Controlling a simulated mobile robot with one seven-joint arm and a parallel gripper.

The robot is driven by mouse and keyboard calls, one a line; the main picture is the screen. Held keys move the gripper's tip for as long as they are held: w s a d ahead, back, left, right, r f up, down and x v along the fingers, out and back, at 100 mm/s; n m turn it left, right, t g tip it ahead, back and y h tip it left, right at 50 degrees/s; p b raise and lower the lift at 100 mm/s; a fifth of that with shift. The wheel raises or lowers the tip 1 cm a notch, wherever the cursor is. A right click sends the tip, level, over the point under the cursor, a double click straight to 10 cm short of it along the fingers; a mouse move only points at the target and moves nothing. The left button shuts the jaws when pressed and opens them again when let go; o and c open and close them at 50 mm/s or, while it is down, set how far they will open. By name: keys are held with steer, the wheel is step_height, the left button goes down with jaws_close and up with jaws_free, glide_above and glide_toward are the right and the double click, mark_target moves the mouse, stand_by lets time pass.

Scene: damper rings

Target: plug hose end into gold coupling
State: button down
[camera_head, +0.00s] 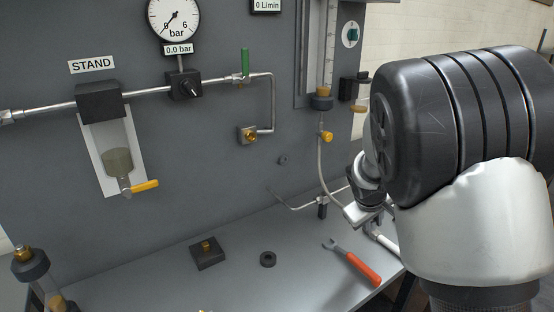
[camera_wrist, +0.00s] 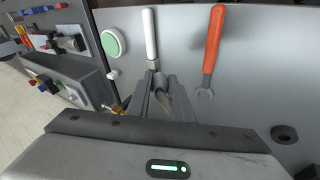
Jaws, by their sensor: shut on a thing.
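A gold coupling (camera_head: 247,134) sits in a small block at the end of the bent pipe on the grey panel. A thin grey hose (camera_head: 320,165) hangs from a yellow fitting below the flow tube and curves down to my gripper (camera_head: 362,213). My gripper is to the right of the coupling and below it, apart from it, above the bench. In the wrist view, my gripper (camera_wrist: 162,95) is shut on a grey, roughly cylindrical piece, which I take to be the hose end (camera_wrist: 163,88). Its tip is mostly hidden by the fingers.
Space before the coupling looks clear.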

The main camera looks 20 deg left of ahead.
steer(key=w+a+r+n+t+y+b, duration=0.45)
steer(key=a+r+n+t+y, duration=0.3)
steer(key=a, duration=0.55)
steer(key=s+a+r+n+g+y+b, duration=0.1)
steer(key=s+a+r+n+y, duration=0.1)
steer(key=a+r+n+y, duration=0.1)
steer(key=s+a+r+n+g+y+b, duration=0.1)
steer(key=s+a+r+n+y, duration=0.2)
steer(key=a, duration=0.7)
step_height(320, 180, up, 4)
steer(key=shift+a+f+y, duration=0.1)
steer(key=shift+a+y, duration=0.2)
steer(key=shift+y, duration=0.95)
steer(key=shift+f+n+b, duration=0.1)
steer(key=shift+n+b, duration=0.15)
steer(key=shift+b, duration=0.4)
steer(key=x, duration=0.4)
steer(key=shift+w+a+b, duration=0.15)
steer(key=shift+w+b, duration=0.05)
steer(key=shift+b, duration=0.1)
